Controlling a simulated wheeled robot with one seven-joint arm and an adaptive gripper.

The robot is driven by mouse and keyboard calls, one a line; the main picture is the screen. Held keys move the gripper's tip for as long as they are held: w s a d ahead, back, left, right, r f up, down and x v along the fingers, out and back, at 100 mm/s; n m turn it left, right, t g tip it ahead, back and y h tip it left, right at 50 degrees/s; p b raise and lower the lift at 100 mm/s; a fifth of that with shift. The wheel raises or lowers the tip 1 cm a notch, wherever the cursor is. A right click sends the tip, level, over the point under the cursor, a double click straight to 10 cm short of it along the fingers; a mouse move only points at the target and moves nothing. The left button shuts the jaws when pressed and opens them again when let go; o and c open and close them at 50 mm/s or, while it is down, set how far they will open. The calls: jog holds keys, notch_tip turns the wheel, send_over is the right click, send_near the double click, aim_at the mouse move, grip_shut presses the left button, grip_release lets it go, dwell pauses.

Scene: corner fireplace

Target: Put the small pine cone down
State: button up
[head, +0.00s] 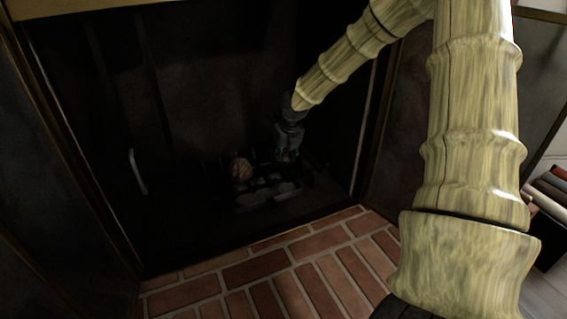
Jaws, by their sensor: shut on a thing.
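My gripper (285,157) reaches down into the dark fireplace, just above the right part of the grate. It is shut on the small pine cone, which is barely visible in the shadow between the fingers. The dark grate (268,199) stands on the firebox floor with greyish pieces in it. A round brown thing with a ridged surface (241,169) rests at the grate's left side, apart from my gripper. Whether the held cone touches the grate is too dark to tell.
A brick hearth (290,268) lies in front of the firebox. A pale curved handle (138,172) shows at the left. Dark panels (60,150) flank the opening. Books or logs (548,190) lie at the far right. The firebox floor left of the grate looks clear but is very dark.

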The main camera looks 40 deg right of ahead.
jog(key=shift+f, duration=0.55)
jog(key=shift+f, duration=0.15)
jog(key=o, duration=0.9)
jog(key=shift+o, duration=0.2)
jog(key=p+v, duration=0.6)
jog(key=v, duration=0.6)
